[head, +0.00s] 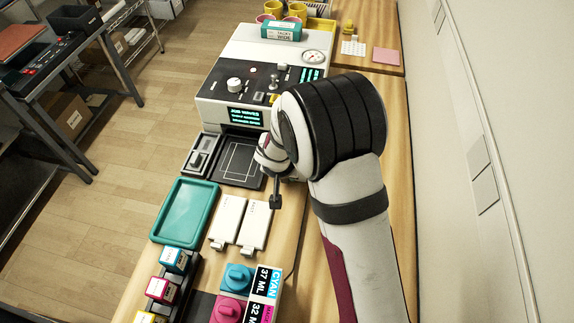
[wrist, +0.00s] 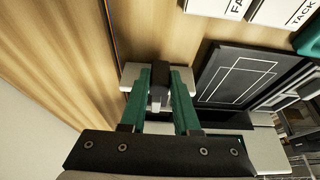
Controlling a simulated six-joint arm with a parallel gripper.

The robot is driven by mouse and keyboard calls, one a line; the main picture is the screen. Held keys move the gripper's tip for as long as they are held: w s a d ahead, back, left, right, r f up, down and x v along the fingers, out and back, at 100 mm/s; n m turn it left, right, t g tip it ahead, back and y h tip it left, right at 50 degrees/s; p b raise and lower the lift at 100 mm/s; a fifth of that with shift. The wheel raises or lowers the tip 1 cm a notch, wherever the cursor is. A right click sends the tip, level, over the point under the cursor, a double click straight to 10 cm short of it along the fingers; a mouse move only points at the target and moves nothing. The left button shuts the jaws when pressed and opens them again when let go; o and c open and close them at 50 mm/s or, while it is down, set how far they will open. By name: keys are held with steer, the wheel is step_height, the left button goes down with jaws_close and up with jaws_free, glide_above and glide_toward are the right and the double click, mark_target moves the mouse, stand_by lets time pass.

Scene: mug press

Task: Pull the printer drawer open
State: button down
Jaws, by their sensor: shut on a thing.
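The printer (head: 250,85) is a white machine with a dark control panel and a lit screen, in the upper middle of the head view. My gripper (wrist: 159,92) has green fingers shut on a small black handle (wrist: 160,70) in the wrist view. A narrow white drawer front (wrist: 130,74) shows on both sides of the handle. In the head view, my arm and wrist cover most of the drawer, and a dark handle-like piece (head: 275,202) shows just below the wrist. How far the drawer stands out is hidden.
A black plate with white outlines (head: 240,160) lies in front of the printer, beside my gripper. Two white cards (head: 227,222) and a teal tray (head: 186,212) lie nearer. Ink bottles and boxes (head: 236,278) stand at the front. A wall is at the right.

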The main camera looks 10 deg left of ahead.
steer(key=c, duration=0.6)
jaws_free()
steer(key=shift+c, duration=0.2)
steer(key=v, duration=1.5)
steer(key=shift+s+r, duration=0.2)
steer(key=shift+r, duration=0.15)
steer(key=s+d+r+m+g, duration=0.2)
steer(key=s+d, duration=0.5)
steer(key=d, duration=0.1)
steer(key=s+d+r+m+g, duration=0.2)
steer(key=s+d, duration=0.5)
steer(key=d, duration=0.1)
steer(key=s+m+y, duration=0.1)
steer(key=s, duration=0.7)
steer(key=shift+f+m+g+y, duration=0.15)
steer(key=shift+m+g+y, duration=0.15)
steer(key=shift+y, duration=0.1)
